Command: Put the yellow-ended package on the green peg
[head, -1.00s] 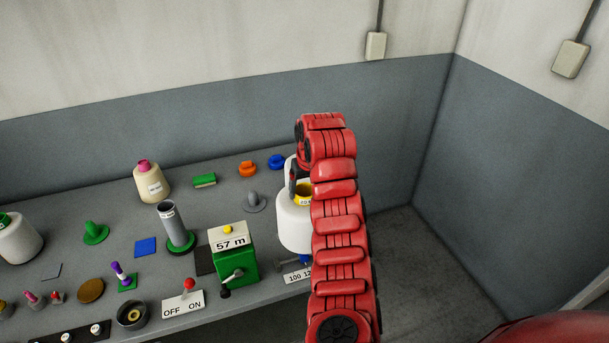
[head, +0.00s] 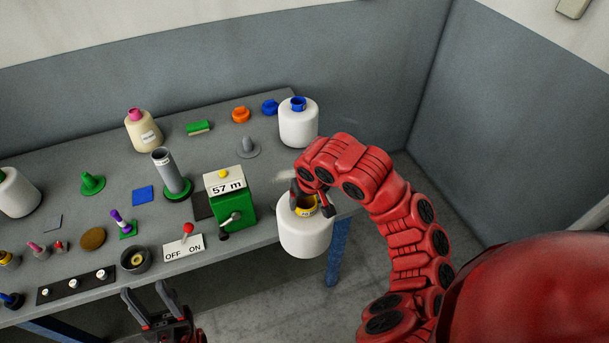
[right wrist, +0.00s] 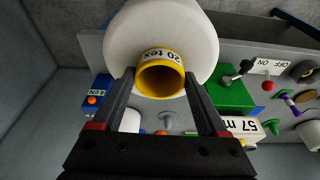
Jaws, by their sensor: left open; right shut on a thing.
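The yellow-ended package (head: 304,238) is a white bobbin with a yellow tube end. It hangs roughly upright at the table's front right edge, beside the green counter box. My right gripper (head: 310,204) is shut on its yellow end. In the right wrist view, the yellow end (right wrist: 160,79), marked "20 tex", sits between the fingers (right wrist: 160,74). The green peg (head: 92,183) is a bare green cone on a round base, on the left part of the table. My left gripper (head: 146,289) is open and empty in front of the table's front edge.
The green counter box (head: 235,208) reading "57 m" and a grey tube (head: 166,172) on a green base stand between package and peg. A blue-ended package (head: 298,125) stands at the back right, a pink-ended cone (head: 143,134) behind. A white package (head: 17,193) is at far left.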

